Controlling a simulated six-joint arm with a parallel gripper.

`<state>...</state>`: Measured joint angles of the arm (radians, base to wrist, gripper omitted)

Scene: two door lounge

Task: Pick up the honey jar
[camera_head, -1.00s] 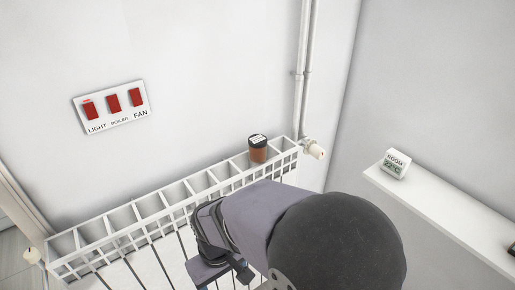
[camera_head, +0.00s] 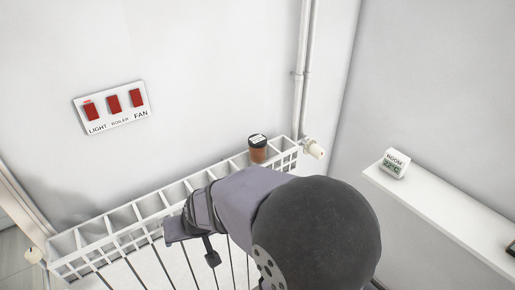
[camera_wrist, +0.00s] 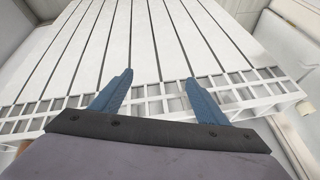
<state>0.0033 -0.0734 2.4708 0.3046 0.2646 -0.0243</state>
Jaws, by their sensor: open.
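The honey jar (camera_head: 258,149) is a small amber jar with a dark lid and a light label on top. It stands upright on the right end of the white radiator's top grille in the head view. My gripper (camera_head: 190,244) is in front of the radiator, below and to the left of the jar, apart from it. In the wrist view my gripper (camera_wrist: 158,95) shows two blue fingers spread apart with nothing between them.
The white radiator (camera_head: 122,222) runs along the wall, with a valve (camera_head: 315,150) and vertical pipes (camera_head: 303,70) by its right end. A switch panel (camera_head: 111,108) is on the wall. A white shelf (camera_head: 440,215) at right holds a room thermometer (camera_head: 394,164).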

